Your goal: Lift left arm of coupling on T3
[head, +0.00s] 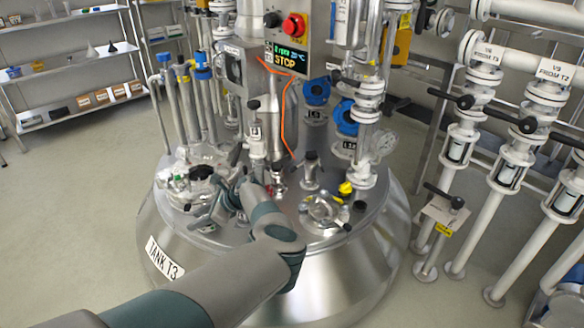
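The tank T3 (350,270) is a wide, domed steel vessel in the middle of the head view, with the label "TANK T3" (164,260) on its front left. Its lid carries many fittings. My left arm comes in from the bottom left and reaches over the lid. My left gripper (232,180) is at the lid's left-centre, among small metal fittings; its fingers are too small and partly hidden to tell open or shut. A small metal fitting with red parts (278,187) stands just right of it. I cannot tell for certain which fitting is the coupling or its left arm. My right gripper is out of view.
A control box with a red button (294,25) and a display reading "STOP" (287,60) stands above the lid. A black knob (201,172) is left of the gripper. Pipes with valves (509,173) fill the right. Shelves (75,70) stand at the back left; the left floor is clear.

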